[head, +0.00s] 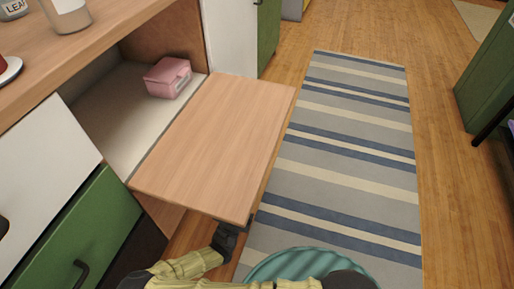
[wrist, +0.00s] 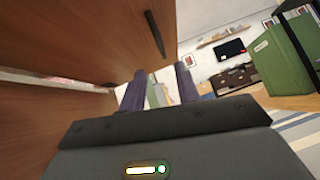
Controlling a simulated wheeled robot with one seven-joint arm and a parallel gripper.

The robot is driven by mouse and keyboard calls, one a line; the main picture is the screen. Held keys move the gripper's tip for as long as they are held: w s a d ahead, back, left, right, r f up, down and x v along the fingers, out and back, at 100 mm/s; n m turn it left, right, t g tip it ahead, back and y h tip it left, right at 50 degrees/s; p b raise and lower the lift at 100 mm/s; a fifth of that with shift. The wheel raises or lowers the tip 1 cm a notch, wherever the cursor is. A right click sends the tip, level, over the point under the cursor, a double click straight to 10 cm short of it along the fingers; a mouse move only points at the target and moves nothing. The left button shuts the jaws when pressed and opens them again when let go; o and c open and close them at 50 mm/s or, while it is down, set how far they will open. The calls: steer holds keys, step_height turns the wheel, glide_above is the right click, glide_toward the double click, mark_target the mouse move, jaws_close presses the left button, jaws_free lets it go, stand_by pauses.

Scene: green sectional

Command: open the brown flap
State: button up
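The brown flap (head: 215,145) is folded down and lies about level, sticking out from the open cabinet compartment (head: 105,110). In the wrist view, a brown panel that looks like the flap's outer face (wrist: 90,35) fills the upper left, with a dark bar handle (wrist: 155,33) on it. My gripper (wrist: 158,90) is open, its two fingers apart with nothing seen between them, just past the handle and not around it. In the head view the dark wrist part (head: 227,238) is at the flap's near corner; the fingertips are hidden beneath the flap.
A pink box (head: 168,77) sits inside the compartment. A jar (head: 68,12) stands on the cabinet top. A green drawer with a dark handle (head: 80,275) is below left. A striped rug (head: 345,150) covers open floor to the right; a green cabinet (head: 488,70) stands beyond.

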mark_target(258, 152)
steer(key=p+x, duration=0.3)
steer(key=x, duration=1)
steer(key=shift+s, duration=0.1)
jaws_close()
